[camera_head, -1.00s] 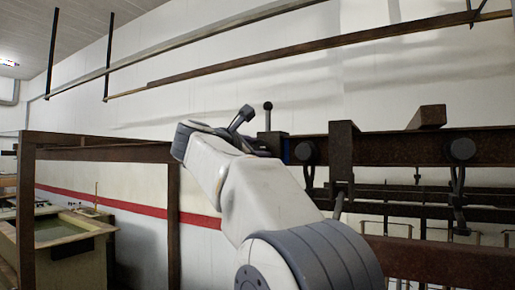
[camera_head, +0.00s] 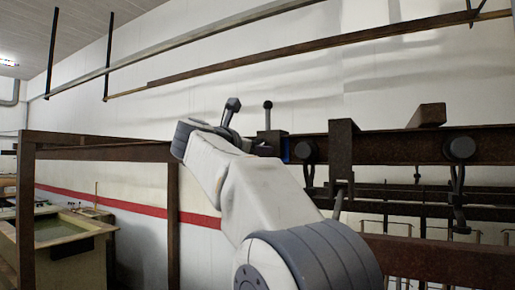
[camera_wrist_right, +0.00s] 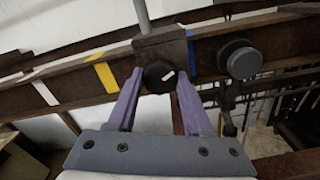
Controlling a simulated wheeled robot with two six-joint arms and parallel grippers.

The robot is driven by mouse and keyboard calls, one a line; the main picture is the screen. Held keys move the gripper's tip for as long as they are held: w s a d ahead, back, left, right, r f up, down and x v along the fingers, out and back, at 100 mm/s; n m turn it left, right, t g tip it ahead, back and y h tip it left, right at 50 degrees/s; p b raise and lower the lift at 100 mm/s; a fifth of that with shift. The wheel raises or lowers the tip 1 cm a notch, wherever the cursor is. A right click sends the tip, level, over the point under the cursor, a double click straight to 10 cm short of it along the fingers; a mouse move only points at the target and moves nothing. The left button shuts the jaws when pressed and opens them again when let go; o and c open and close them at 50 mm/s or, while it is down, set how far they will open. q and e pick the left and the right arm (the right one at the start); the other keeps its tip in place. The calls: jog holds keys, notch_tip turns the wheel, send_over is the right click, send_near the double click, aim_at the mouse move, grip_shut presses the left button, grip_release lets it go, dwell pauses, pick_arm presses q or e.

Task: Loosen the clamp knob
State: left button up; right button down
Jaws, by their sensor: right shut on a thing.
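The clamp knob (camera_wrist_right: 158,77) is black and round with a white mark, on the front of the dark clamp (camera_wrist_right: 162,46) on the brown rail (camera_wrist_right: 75,90). My right gripper (camera_wrist_right: 157,82) has its purple fingers on either side of the knob and is shut on it. In the head view the clamp (camera_head: 272,141) with its upright ball-topped post shows behind my right arm, which hides the knob and the fingers. My left gripper is in neither view.
Blue tape (camera_wrist_right: 192,52) is just right of the clamp; yellow tape (camera_wrist_right: 105,75) is left. A round dark fitting (camera_wrist_right: 240,59) with a hanging hook is close on the right. A brown bracket (camera_head: 342,150) stands farther along the rail.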

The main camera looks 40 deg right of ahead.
jog(key=shift+n+p, duration=4.7)
jog(key=shift+n, duration=7.1)
jog(key=shift+c, duration=1.5)
grip_release()
jog(key=b+v, duration=0.4)
jog(key=v, duration=0.6)
jog(key=shift+s+a+b, duration=0.15)
jog(key=shift+a+b, duration=0.05)
jog(key=shift+b, duration=0.2)
